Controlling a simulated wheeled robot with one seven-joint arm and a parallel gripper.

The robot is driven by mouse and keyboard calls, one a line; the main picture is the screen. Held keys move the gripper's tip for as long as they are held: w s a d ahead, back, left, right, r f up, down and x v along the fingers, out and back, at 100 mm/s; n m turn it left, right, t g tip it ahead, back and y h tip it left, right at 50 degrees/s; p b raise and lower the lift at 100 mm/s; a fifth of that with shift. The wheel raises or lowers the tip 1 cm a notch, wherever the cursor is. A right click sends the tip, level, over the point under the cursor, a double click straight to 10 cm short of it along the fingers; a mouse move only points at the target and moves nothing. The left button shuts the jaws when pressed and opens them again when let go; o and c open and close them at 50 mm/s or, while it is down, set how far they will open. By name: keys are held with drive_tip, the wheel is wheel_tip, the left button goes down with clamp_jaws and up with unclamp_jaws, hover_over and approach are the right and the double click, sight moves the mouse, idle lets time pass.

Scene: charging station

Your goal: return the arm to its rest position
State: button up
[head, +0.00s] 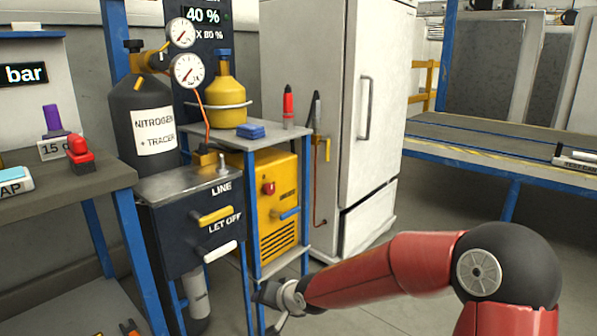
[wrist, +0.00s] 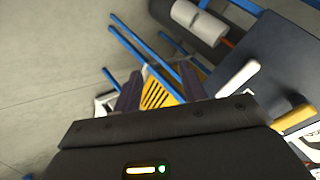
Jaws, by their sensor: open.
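My gripper (head: 278,308) is at the bottom centre of the head view, at the end of my red arm, in front of the lower part of the charging station. In the wrist view its two dark fingers (wrist: 160,85) stand apart with nothing between them. Beyond them are the yellow cabinet's slatted grille (wrist: 158,93) and blue frame bars (wrist: 145,45). Part of the gripper is cut off by the bottom edge of the head view.
A dark panel (head: 185,265) with a yellow handle (head: 215,216) and a white handle (head: 220,251) is left of my gripper. The yellow cabinet (head: 277,205) stands behind it. A white fridge (head: 310,100) and workbench (head: 480,150) stand further back. Floor (head: 430,205) is free between them.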

drive_tip(key=s+d+r+n+h+p, duration=0.1)
drive_tip(key=s+d+r+h, duration=0.2)
drive_tip(key=s+d+r, duration=0.4)
drive_tip(key=s+d+r+h+p, duration=0.1)
drive_tip(key=s+d+r+h, duration=0.25)
drive_tip(key=d, duration=0.55)
drive_tip(key=s+d+r, duration=0.2)
drive_tip(key=s+d, duration=0.1)
drive_tip(key=s, duration=0.6)
drive_tip(key=s+d+r+g, duration=0.1)
drive_tip(key=s+d+r, duration=0.2)
drive_tip(key=s, duration=0.6)
drive_tip(key=shift+s+d+r+p, duration=0.35)
drive_tip(key=shift+s+d+p, duration=0.05)
drive_tip(key=shift+d, duration=0.3)
